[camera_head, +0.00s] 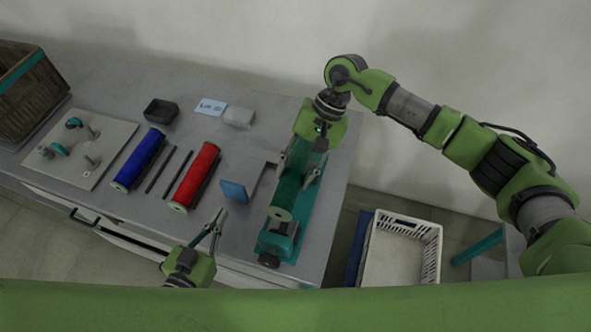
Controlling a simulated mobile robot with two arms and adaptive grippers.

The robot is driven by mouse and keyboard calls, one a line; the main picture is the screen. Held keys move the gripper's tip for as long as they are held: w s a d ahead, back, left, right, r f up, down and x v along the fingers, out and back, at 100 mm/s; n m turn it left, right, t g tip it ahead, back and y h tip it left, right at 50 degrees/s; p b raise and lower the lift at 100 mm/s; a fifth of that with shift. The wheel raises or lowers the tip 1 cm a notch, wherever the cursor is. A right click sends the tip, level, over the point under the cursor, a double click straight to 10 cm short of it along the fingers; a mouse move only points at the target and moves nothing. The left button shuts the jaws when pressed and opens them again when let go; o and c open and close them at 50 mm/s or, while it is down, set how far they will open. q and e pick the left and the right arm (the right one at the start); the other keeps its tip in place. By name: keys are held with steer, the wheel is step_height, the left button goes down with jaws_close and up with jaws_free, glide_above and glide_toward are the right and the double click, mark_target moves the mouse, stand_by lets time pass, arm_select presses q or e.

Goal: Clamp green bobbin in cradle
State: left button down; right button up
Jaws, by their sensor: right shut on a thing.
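The green bobbin (293,181) lies lengthwise in the teal cradle (271,246) on the right part of the table. Its pale near end disc faces the front. My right gripper (298,172) reaches down from the back over the far part of the bobbin, one finger on each side, and is shut on it. The gripper body hides the bobbin's far end. My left gripper (222,211) is at the table's front edge, left of the cradle. Its fingers point up and right with a small gap, empty.
Red (195,176) and blue (139,159) bobbins lie further left, with dark rods between. A pegboard (105,139) and a basket (27,90) are at far left. A white crate (396,222) stands right of the table.

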mark_target(232, 190)
arm_select(q)
steer(key=shift+r+x, duration=0.2)
steer(key=shift+x, duration=0.8)
steer(key=shift+r+x, duration=0.2)
steer(key=shift+x, duration=0.8)
steer(key=shift+w, duration=0.25)
steer(key=shift+w+d, duration=0.25)
steer(key=shift+w, duration=0.25)
steer(key=shift+r+x, duration=0.25)
steer(key=shift+x, duration=0.8)
steer(key=shift+r+x, duration=0.25)
steer(key=shift+x, duration=0.85)
arm_select(e)
steer(key=shift+s+r, duration=0.1)
arm_select(q)
steer(key=shift+r, duration=0.1)
steer(key=shift+w, duration=0.1)
arm_select(e)
steer(key=shift+f, duration=1.75)
arm_select(q)
steer(key=shift+r, duration=0.1)
arm_select(e)
steer(key=shift+f, duration=1.35)
